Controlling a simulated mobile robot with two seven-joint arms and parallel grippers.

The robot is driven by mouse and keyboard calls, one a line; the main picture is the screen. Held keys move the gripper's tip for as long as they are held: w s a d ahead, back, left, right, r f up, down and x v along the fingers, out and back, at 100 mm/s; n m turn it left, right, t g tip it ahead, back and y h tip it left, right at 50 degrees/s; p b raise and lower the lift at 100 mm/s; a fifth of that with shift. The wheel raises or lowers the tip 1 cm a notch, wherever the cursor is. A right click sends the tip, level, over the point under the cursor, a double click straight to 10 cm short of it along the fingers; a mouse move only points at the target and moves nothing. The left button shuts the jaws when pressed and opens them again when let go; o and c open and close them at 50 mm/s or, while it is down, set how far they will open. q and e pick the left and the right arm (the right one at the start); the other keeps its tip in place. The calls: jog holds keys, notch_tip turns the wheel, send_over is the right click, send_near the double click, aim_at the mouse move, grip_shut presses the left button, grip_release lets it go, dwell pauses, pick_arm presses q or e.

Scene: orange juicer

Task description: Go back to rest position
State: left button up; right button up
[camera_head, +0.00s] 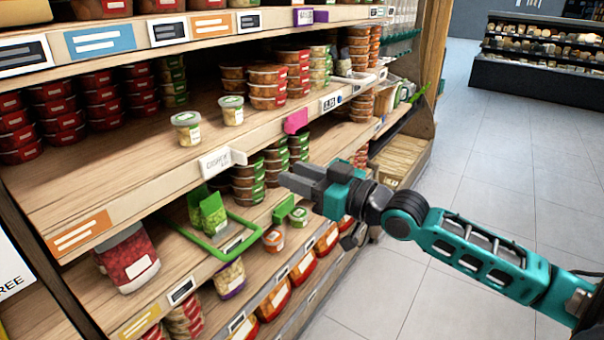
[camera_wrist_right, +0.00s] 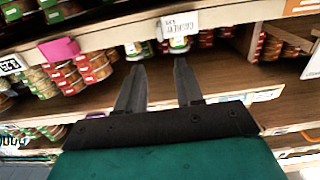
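My right gripper (camera_head: 302,180) reaches in from the right, in front of the shelf, with its fingers pointing left. In the right wrist view the gripper (camera_wrist_right: 160,68) has its two fingers apart with nothing between them, so it is open and empty. My left gripper is in neither view. Two small clear jars with white lids, a nearer jar (camera_head: 187,128) and a farther jar (camera_head: 231,110), stand upright on the middle shelf (camera_head: 110,165). The gripper is apart from them.
A white "cashew" tag (camera_head: 222,160) sticks out from the shelf edge near the gripper. Green cups (camera_head: 248,190) are stacked below. A green-framed holder (camera_head: 215,235) juts from the lower shelf. The tiled floor (camera_head: 480,190) at the right is clear.

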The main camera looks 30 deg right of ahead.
jog(key=shift+s, duration=0.15)
dwell(0.5)
jog(key=s+a+f+g+h, duration=0.1)
jog(key=s+a+f+g, duration=0.1)
jog(key=s+f, duration=0.4)
jog(key=s+a+f+m+g+h, duration=0.1)
jog(key=s+a+f, duration=0.4)
jog(key=f, duration=0.9)
jog(key=s+a+f+g+h, duration=0.2)
jog(key=s+a+f, duration=0.2)
jog(key=s+f, duration=0.3)
notch_tip(320, 180, down, 4)
jog(key=shift+a+r+m+g+h, duration=0.1)
jog(key=shift+a+m+g+h, duration=0.05)
jog(key=shift+m+g+h, duration=0.25)
jog(key=shift+w, duration=0.1)
